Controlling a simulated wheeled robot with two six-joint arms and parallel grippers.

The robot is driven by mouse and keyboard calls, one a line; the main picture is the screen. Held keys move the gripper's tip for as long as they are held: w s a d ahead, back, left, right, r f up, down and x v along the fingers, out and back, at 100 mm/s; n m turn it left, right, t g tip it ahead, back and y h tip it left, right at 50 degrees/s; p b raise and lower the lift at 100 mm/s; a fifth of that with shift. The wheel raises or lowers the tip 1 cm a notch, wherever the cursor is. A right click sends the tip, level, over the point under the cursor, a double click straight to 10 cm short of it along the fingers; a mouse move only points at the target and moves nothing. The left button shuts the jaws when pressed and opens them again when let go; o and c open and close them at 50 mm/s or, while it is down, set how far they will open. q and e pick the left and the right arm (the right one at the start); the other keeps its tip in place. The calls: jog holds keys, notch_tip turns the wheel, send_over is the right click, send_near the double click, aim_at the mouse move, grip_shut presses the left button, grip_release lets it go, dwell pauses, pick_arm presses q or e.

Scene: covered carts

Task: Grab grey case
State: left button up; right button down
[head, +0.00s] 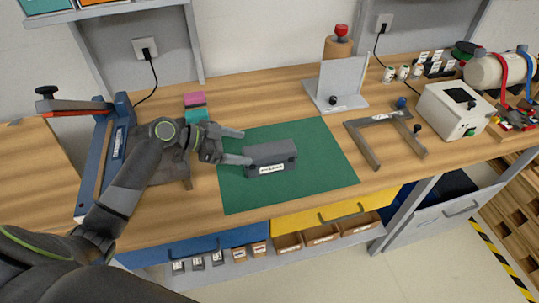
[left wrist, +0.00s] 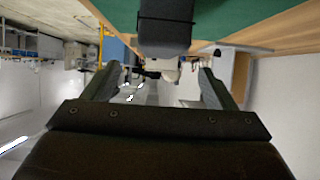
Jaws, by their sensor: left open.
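The grey case (head: 270,158) lies on the green mat (head: 318,178) on the workbench, with a white label on its front. My left gripper (head: 243,146) is open at the case's left end, its two fingers pointing right toward it. In the head view the lower fingertip reaches the case's left edge; I cannot tell whether it touches. In the left wrist view a dark grey body, likely the case (left wrist: 166,30), shows at the top centre beyond the open fingers (left wrist: 160,82). My right gripper is not in view.
A blue-framed tool (head: 103,150) and pink and teal blocks (head: 195,106) stand left of the mat. A grey upright plate (head: 341,82), a grey frame (head: 383,118) and a white box (head: 455,108) stand behind and right. The mat's front and right are clear.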

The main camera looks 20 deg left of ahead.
aim_at(268, 149)
pick_arm(q)
jog(key=p+x, duration=0.1)
jog(key=x, duration=0.2)
jog(key=shift+w+d, duration=0.15)
jog(key=shift+d, duration=0.1)
jog(key=shift+w+d+f, duration=0.2)
jog(key=shift+d+f, duration=0.1)
jog(key=shift+w+d+p, duration=0.15)
jog(key=shift+d+p, duration=0.05)
jog(key=shift+p, duration=0.15)
jog(key=x, duration=0.1)
jog(key=p+x, duration=0.2)
jog(key=x, duration=0.1)
jog(key=shift+w+r, duration=0.15)
jog(key=shift+r, duration=0.15)
jog(key=shift+w+d+f, duration=0.2)
jog(key=shift+d+f, duration=0.05)
jog(key=shift+d, duration=0.1)
jog(key=c, duration=1.4)
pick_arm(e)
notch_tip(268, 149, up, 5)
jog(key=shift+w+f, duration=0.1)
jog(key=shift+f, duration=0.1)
